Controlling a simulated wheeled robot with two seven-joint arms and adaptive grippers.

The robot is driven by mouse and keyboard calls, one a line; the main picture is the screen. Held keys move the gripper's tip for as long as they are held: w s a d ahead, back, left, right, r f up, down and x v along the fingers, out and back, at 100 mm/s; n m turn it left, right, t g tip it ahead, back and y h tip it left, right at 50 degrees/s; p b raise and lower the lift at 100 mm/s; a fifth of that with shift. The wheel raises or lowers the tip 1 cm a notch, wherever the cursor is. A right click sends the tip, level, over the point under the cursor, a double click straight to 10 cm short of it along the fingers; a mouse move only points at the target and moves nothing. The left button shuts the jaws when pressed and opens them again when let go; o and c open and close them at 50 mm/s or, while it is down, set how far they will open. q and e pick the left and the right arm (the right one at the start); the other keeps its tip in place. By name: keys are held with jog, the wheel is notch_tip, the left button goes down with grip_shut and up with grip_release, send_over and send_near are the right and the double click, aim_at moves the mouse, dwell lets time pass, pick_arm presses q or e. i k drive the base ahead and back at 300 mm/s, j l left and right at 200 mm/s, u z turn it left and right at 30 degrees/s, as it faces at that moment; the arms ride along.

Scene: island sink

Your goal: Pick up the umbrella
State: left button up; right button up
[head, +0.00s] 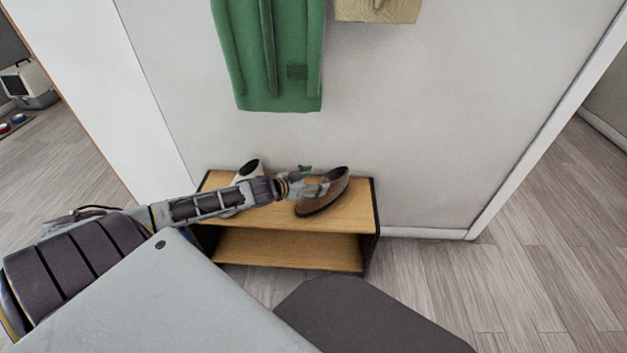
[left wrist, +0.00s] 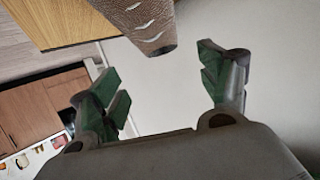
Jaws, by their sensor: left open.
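I cannot make out an umbrella in either view. My left gripper (head: 314,180) reaches in from the left over the wooden shoe bench and is open and empty. In the left wrist view its two green-padded fingers stand wide apart (left wrist: 160,82), with pale wall or floor between them. A brown shoe (head: 325,196) lies on the bench top beside the fingers, partly covered by them in the head view. A brown, white-marked end, probably of this shoe (left wrist: 148,22), shows beyond the fingers in the left wrist view. My right gripper is not in view.
The bench (head: 290,250) has a lower shelf that looks empty where visible. A white shoe (head: 247,171) stands on its top behind my arm. A green coat (head: 270,55) and a beige item (head: 377,10) hang on the wall above. Open floor lies to the right.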

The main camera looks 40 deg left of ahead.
aim_at(183, 230)
jog(key=u, duration=2.5)
